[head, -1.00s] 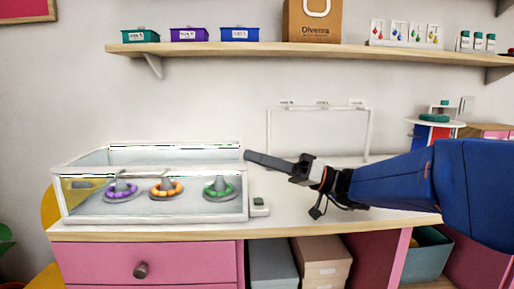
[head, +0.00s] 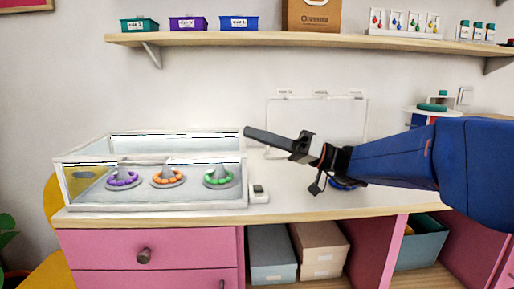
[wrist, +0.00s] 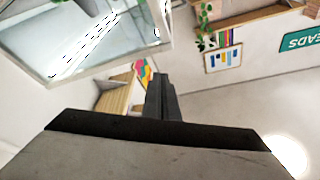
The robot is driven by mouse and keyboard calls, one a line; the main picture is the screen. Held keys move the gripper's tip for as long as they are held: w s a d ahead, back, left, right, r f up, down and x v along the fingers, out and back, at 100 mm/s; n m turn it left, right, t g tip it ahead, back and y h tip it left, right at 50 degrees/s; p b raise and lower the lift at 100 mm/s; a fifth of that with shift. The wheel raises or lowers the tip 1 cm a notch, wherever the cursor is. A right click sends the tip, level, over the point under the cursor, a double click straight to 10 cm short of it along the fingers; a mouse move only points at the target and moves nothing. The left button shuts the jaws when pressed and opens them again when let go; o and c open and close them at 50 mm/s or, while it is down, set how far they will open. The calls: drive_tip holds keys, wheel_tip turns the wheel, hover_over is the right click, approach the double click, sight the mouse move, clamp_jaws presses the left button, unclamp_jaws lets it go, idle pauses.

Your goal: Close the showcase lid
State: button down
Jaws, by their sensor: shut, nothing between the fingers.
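The showcase (head: 150,207) is a clear box with a white frame at the left of the counter. Its clear lid (head: 180,146) seems to lie across the top, low or flat; I cannot tell whether it is fully shut. Rings of purple beads (head: 122,180), orange beads (head: 167,178) and green beads (head: 217,178) sit inside. My gripper (head: 248,132) is shut and empty, its tip by the showcase's back right top corner; contact is unclear. In the wrist view the gripper (wrist: 161,80) points away from the camera, with a white-edged clear pane (wrist: 100,38) at upper left.
A small pale block (head: 259,194) sits right of the showcase. A clear framed panel (head: 316,125) stands at the back of the counter. A wall shelf (head: 270,38) holds bins, a bag and cards. A round stand (head: 432,107) is at right. Counter between is mostly clear.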

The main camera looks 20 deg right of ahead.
drive_tip(key=w+v, duration=0.1)
drive_tip(key=v, duration=0.8)
drive_tip(key=shift+d+r, duration=0.15)
drive_tip(key=shift+d, duration=0.5)
drive_tip(key=shift+w, duration=0.15)
